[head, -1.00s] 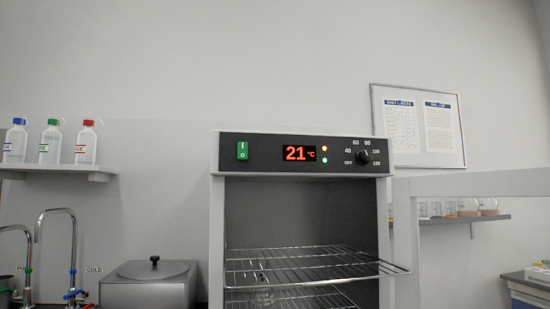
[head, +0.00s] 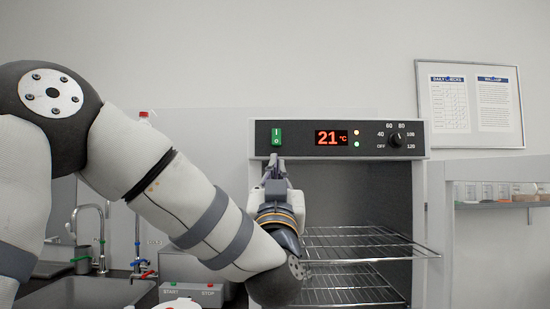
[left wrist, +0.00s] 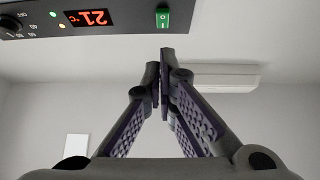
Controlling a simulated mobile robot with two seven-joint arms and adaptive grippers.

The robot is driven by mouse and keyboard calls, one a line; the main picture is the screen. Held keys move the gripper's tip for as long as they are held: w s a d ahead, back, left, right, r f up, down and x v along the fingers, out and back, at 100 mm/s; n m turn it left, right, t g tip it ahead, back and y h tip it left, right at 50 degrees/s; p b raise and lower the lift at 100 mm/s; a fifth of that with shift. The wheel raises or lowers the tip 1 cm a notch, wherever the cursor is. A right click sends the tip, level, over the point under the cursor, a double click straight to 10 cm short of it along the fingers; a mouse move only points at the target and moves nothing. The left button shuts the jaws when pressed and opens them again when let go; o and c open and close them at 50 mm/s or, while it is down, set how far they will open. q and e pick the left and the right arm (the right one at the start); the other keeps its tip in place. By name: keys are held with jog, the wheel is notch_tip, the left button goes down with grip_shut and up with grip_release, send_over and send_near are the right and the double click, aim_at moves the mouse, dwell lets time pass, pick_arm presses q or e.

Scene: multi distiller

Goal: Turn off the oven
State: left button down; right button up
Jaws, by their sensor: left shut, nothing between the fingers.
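The oven (head: 377,153) stands ahead with its inside showing and wire racks in it. Its black panel bears a green rocker switch (head: 277,137) marked I and O, a display (head: 331,138) reading 21 °C, two lit lamps and a round temperature knob (head: 395,140). My left gripper (head: 274,157) is shut and empty, pointing up just below the switch. In the left wrist view the shut fingertips (left wrist: 166,52) are close to the green switch (left wrist: 162,17); I cannot tell whether they touch it. My right gripper is not in view.
An open door or glass panel (head: 437,240) stands at the oven's right. A sink (head: 75,277) with taps and a START/STOP device (head: 190,292) are at the lower left. A wire rack (head: 370,245) sticks out of the oven front.

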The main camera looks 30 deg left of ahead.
pick_arm(q)
jog(key=shift+s+a+r+n+y, duration=0.1)
jog(key=shift+s+r+n+y, duration=0.15)
jog(key=shift+r+y, duration=0.25)
jog(key=shift+w, duration=0.15)
send_near(276, 134)
notch_tip(276, 134, up, 4)
jog(key=w+a, duration=0.1)
jog(key=w+a+f, duration=0.1)
jog(key=w, duration=0.1)
jog(key=shift+w, duration=0.1)
